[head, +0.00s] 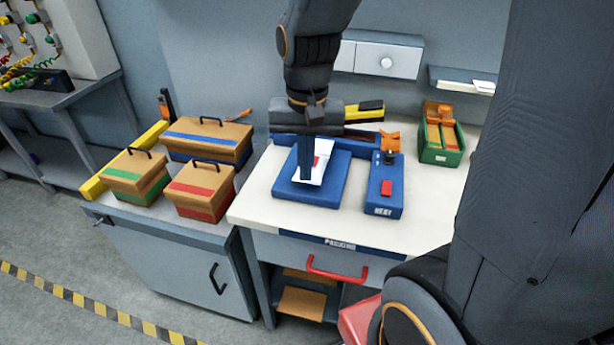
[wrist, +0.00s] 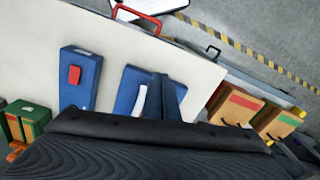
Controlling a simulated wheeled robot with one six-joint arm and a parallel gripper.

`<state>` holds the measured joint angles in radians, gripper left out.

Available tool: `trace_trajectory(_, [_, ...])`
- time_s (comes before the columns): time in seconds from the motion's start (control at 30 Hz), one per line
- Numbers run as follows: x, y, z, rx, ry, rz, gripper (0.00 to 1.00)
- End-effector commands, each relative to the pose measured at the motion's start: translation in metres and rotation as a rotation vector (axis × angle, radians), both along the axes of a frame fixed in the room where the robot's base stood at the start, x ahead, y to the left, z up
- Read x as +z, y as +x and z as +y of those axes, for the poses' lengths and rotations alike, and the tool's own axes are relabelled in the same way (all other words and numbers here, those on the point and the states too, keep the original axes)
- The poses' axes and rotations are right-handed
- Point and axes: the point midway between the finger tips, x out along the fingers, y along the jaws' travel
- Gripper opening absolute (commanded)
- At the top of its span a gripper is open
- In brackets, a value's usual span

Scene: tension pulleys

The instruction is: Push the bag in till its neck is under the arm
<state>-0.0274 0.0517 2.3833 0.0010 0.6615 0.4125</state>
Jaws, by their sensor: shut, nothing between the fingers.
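A white bag (head: 318,163) with a red mark lies on a blue block (head: 327,195) on the packing bench. My gripper (head: 307,176) is shut and points down at the bag, covering part of it. I cannot tell whether the fingertips touch it. In the wrist view the gripper (wrist: 167,100) is over the blue block (wrist: 128,92), with a white strip of the bag (wrist: 140,101) beside it. A bar with a yellow and black end (head: 364,110), perhaps the sealer's arm, shows behind my gripper. The bag's neck is hidden.
A blue box marked HEAT (head: 384,205) with a red button (head: 386,187) stands right of the block. A green bin (head: 441,155) is at the back right. Several lidded boxes stand on the left cabinet, one with a red stripe (head: 201,190). The bench front is clear.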

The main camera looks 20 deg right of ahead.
Motion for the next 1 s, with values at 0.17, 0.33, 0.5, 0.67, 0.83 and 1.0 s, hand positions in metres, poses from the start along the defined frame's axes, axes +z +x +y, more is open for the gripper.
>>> trace_trajectory(0.17, [0.017,0.02,0.004,-0.197,0.004,0.037,0.0])
trace_trajectory(0.33, [0.012,0.022,0.004,-0.247,0.003,0.049,0.0])
trace_trajectory(0.5, [-0.014,0.021,0.004,-0.246,0.003,0.051,0.0])
trace_trajectory(0.67, [-0.044,0.021,0.004,-0.245,0.002,0.051,0.0])
trace_trajectory(0.83, [-0.072,0.021,0.004,-0.244,0.003,0.05,0.0])
trace_trajectory(1.0, [-0.078,0.037,-0.008,-0.246,0.003,0.046,0.0])
